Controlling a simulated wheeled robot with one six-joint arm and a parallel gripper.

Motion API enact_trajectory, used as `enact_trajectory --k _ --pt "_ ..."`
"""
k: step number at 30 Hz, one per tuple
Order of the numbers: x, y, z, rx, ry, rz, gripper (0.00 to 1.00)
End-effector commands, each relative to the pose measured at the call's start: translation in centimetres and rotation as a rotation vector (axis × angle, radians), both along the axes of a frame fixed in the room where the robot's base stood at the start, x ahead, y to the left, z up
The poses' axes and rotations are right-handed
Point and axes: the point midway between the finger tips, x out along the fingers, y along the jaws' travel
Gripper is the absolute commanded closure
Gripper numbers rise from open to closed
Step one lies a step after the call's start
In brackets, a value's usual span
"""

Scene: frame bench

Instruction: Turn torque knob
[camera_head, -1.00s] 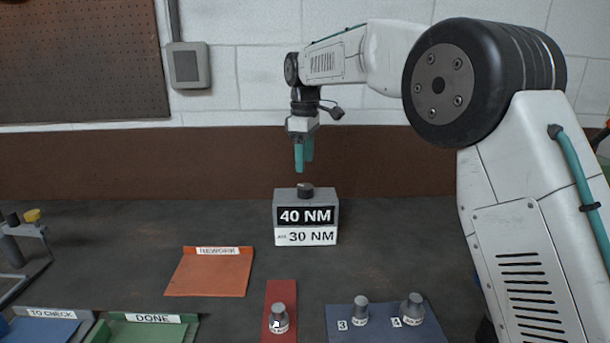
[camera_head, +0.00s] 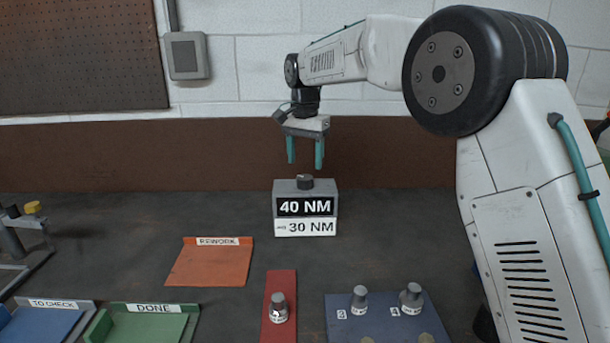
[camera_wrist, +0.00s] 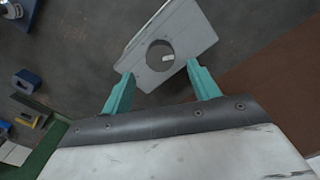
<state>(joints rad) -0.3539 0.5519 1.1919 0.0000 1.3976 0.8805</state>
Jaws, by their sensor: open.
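The torque box (camera_head: 277,222) is a grey block on the bench with a "40 NM" display and a "30 NM" label below it on its front. The dark round torque knob (camera_head: 305,181) sits on its top. In the wrist view the knob (camera_wrist: 160,55) shows as a dark disc with a small light mark, on the pale box top (camera_wrist: 190,38). My gripper (camera_head: 305,166) is open and empty, pointing down just above the knob, not touching it. In the wrist view its teal fingers (camera_wrist: 162,72) are spread, with the knob lying between and beyond their tips.
An orange REWORK mat (camera_head: 208,265) lies left of the box. TO CHECK (camera_head: 50,318) and DONE (camera_head: 150,325) trays stand at front left.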

Motion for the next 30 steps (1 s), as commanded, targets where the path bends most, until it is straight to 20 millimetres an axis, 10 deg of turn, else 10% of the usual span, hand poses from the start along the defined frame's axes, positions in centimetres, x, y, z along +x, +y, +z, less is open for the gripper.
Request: enact_trajectory --k 9,20,25,30 --pt "0.0 0.0 -4.7 -0.001 0.002 0.002 0.39" --pt "0.0 0.0 -5.4 0.000 0.000 0.003 0.39" --pt "0.0 0.0 -5.4 0.000 0.000 0.003 0.81" --pt "0.0 0.0 -5.4 0.000 0.000 0.005 0.84"
